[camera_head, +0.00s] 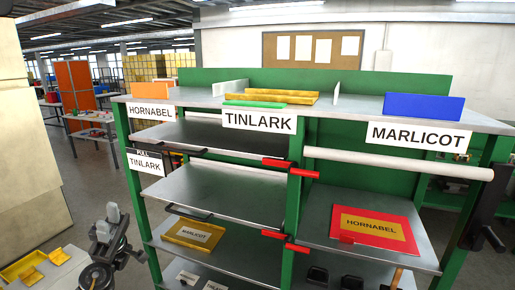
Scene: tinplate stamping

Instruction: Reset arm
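My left gripper (109,222) is at the lower left, in front of the shelf rack's left side and apart from it. Its grey fingers sit close together; whether they are open or shut is unclear, and I see nothing held. A dark part (484,215) at the right edge seems to be my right arm; its fingertips cannot be made out. The green and grey rack (290,200) carries labels HORNABEL, TINLARK and MARLICOT. A red and yellow HORNABEL plate (363,224) lies on a right shelf, and a yellow MARLICOT tray (193,235) on a lower left shelf.
On the rack top stand an orange bin (150,92), yellow and green pieces (262,98) and a blue bin (423,106). Red handles (303,173) project from the middle post. Yellow parts (25,269) lie at the lower left. Floor shows left of the rack.

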